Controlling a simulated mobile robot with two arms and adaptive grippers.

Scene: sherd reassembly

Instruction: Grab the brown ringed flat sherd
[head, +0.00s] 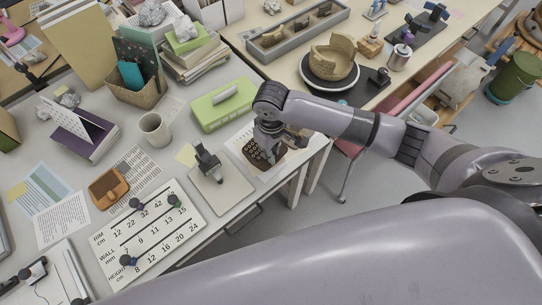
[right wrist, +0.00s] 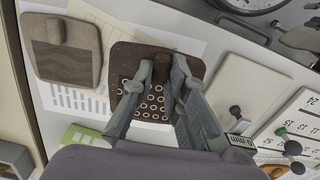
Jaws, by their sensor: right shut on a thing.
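The brown ringed flat sherd (head: 252,153) is a dark brown plate with rows of pale rings and a raised knob. It also shows in the right wrist view (right wrist: 155,104), partly covered by the fingers. My right gripper (head: 268,141) is over it at the table's edge. In the right wrist view my right gripper (right wrist: 164,70) is shut on the sherd's knob, one finger on each side. White paper shows around the sherd; I cannot tell whether it is lifted. My left gripper is not in view.
A flat grey-brown wavy-lined sherd (right wrist: 68,52) lies close by in the right wrist view. A pale pad (head: 226,196) with a dark-knobbed piece, a green box (head: 222,104) and a number board (head: 150,228) are near.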

